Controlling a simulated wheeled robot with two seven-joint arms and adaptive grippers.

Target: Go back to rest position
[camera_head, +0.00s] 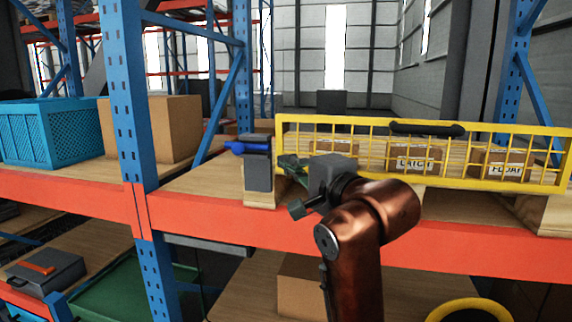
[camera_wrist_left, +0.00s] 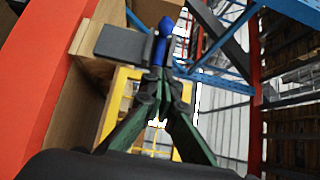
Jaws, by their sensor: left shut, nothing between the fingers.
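My left gripper (camera_head: 291,163) is in front of the left end of the yellow mesh gate (camera_head: 480,180), its dark green fingers pointing left. The fingers are shut and empty. In the left wrist view the closed fingers (camera_wrist_left: 162,82) point at a blue handle (camera_wrist_left: 160,45), which overlaps their tips. I cannot tell if they touch it. In the head view the blue handle (camera_head: 247,147) sits on a grey block (camera_head: 258,177), just left of the fingertips. My copper forearm hides part of the shelf. My right gripper is not in view.
Boxes labelled LATCH (camera_head: 415,158) and FLOAT (camera_head: 500,163) stand behind the gate, which has a black handle (camera_head: 427,129). A blue rack upright (camera_head: 128,90), a cardboard box (camera_head: 172,128) and a turquoise crate (camera_head: 50,133) are to the left. An orange beam (camera_head: 90,196) edges the shelf.

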